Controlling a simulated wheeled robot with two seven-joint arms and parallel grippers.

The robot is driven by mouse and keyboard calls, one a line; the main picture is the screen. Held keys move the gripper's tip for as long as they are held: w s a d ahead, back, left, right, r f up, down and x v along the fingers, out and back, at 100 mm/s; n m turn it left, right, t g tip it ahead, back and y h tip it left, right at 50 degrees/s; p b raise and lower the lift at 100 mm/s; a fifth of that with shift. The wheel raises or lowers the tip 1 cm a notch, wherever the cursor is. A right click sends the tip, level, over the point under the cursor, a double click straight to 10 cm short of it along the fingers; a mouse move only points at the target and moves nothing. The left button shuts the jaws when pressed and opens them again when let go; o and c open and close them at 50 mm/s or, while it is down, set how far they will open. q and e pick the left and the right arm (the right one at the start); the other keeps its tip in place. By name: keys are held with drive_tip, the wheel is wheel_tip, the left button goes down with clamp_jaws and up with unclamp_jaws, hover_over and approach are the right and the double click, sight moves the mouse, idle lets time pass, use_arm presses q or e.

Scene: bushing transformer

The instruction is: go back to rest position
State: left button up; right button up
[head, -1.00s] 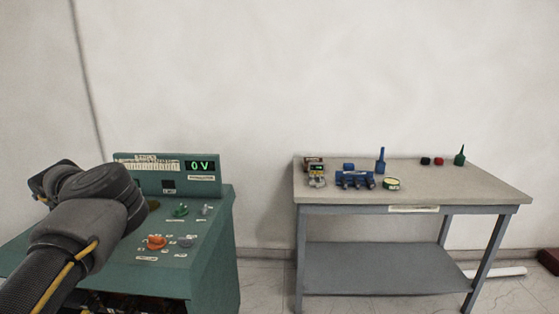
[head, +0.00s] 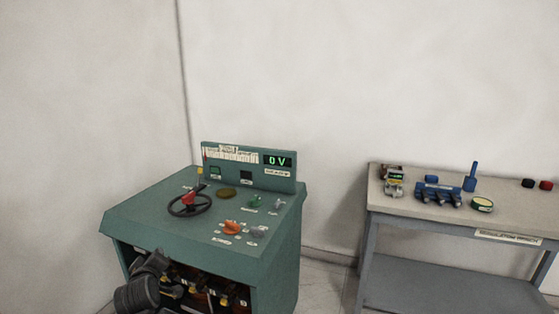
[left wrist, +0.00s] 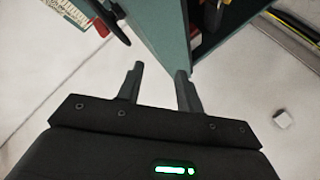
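My left arm shows low in the head view, in front of the green control console (head: 270,238). My left gripper shows in the left wrist view (left wrist: 160,82) with its two fingers apart and nothing between them. The console edge (left wrist: 165,40) is just beyond the fingertips in that view; I cannot tell whether they touch it. In the head view the left fingertips cannot be made out. My right gripper is in neither view.
The console has a black handwheel (head: 189,206) with a red part, an orange knob (head: 231,228) and a display (head: 278,161) reading 0 V. Its front is open below. A grey workbench (head: 440,225) with tools stands at the right, with a floor gap between.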

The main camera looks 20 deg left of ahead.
use_arm(q)
drive_tip(key=s+d+f+m+g+h, duration=0.1)
drive_tip(key=s+d+f+m+h, duration=0.3)
drive_tip(key=d+f+m, duration=0.6)
drive_tip(key=s+d+f+m+g+h, duration=0.3)
drive_tip(key=s+d+f+m, duration=0.15)
drive_tip(key=s+d, duration=0.65)
drive_tip(key=s+d+f+m+g+h, duration=0.25)
drive_tip(key=s+d+f+m, duration=0.2)
drive_tip(key=s+d, duration=0.6)
wheel_tip(320, 180, down, 25)
drive_tip(key=g, duration=0.2)
drive_tip(key=s+a+f+g, duration=0.1)
drive_tip(key=s+a+f, duration=0.1)
drive_tip(key=s+f, duration=1.4)
drive_tip(key=shift+s+a+f, duration=0.4)
drive_tip(key=shift+s, duration=0.45)
drive_tip(key=shift+g, duration=0.25)
